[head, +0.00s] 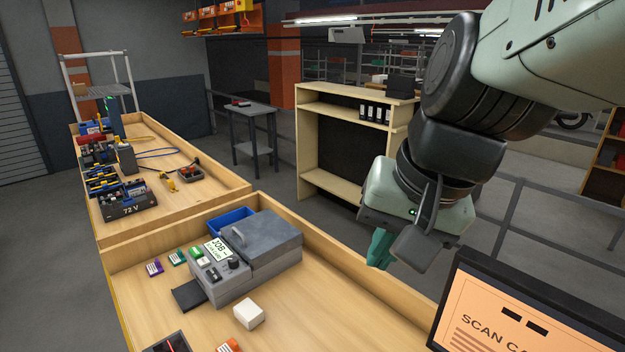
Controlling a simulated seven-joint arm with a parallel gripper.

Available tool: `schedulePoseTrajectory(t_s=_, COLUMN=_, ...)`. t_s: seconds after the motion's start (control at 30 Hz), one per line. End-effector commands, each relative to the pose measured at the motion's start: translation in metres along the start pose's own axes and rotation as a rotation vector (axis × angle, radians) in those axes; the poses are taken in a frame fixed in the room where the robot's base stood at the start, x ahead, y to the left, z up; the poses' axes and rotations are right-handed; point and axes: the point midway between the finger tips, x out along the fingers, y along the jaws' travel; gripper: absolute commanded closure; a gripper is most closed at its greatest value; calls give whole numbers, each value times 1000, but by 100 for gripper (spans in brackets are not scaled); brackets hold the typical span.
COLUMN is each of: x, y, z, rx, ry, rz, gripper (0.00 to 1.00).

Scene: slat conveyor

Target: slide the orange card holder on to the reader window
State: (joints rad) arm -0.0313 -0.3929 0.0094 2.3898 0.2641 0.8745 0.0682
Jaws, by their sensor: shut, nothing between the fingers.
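An orange card holder (229,346) lies on the wooden bench at the bottom edge of the head view, partly cut off. Left of it, a dark unit with a red line (168,344) is also cut off by the bottom edge; it looks like the reader window, but I cannot be sure. My gripper (379,249) hangs high at the right of the view, over the bench's right side, well apart from the card holder. Its teal fingers are shut and empty.
A grey machine (240,262) with a JOB label stands on the bench, a black plate (188,295) at its front. A white block (249,314) lies near the card holder. Purple (154,267) and green (177,257) holders lie left. A screen (520,322) stands at right.

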Motion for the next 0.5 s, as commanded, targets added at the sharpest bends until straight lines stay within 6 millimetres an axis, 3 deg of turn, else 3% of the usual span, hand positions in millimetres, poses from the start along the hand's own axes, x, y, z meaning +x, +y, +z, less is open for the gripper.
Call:
schedulePoseTrajectory(t_s=0.2, x=73, y=-33, z=-32, rx=292, ry=-217, rz=-115, gripper=100)
schedulePoseTrajectory(t_s=0.37, x=134, y=-51, z=-50, rx=529, ry=-358, rz=-170, gripper=100)
schedulePoseTrajectory(t_s=0.5, x=194, y=-60, z=-59, rx=752, ry=-471, rz=-192, gripper=100)
